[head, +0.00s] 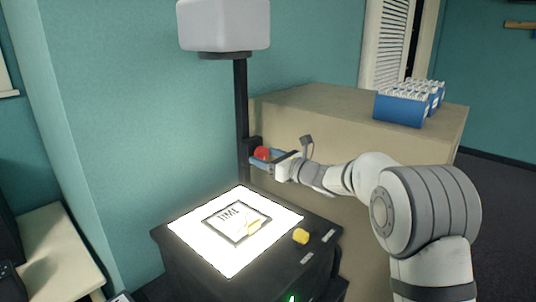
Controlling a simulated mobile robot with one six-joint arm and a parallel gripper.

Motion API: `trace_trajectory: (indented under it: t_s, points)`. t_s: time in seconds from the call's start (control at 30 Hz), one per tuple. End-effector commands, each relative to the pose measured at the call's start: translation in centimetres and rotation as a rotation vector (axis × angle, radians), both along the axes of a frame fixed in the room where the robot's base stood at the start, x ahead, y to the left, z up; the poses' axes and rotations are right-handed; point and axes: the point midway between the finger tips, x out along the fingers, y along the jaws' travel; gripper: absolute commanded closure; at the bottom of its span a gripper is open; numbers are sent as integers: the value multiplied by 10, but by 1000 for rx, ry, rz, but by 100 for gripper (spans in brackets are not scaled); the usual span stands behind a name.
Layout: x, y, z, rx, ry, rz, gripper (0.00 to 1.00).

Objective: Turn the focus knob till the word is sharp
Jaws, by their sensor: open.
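An overhead projector (320,243) with a brightly lit glass top stands in the middle. A dark post (241,110) rises behind it to a pale head box (225,25). A red knob (262,153) sits on the post at mid height, likely the focus knob. My gripper (259,157) comes in from the right, with its blue fingers at the red knob. Its jaws are open; I cannot tell whether they touch the knob. A framed sheet (236,222) with dark lettering lies on the lit top. The projected word is not in view, so its sharpness does not show.
A tan cabinet (330,105) stands behind my arm, with blue boxes (402,108) on top. A teal wall is close behind the post.

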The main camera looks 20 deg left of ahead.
Motion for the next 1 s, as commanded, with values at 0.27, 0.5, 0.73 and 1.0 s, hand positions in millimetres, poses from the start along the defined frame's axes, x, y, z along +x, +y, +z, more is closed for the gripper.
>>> trace_trajectory:
  t_s: [0.27,0.5,0.73,1.0]
  points:
    - [3,5,0,0,-1,-2,35]
    - [3,5,0,0,-1,-2,48]
    - [3,4,0,0,-1,-2,67]
    - [3,4,-1,-3,-7,-3,80]
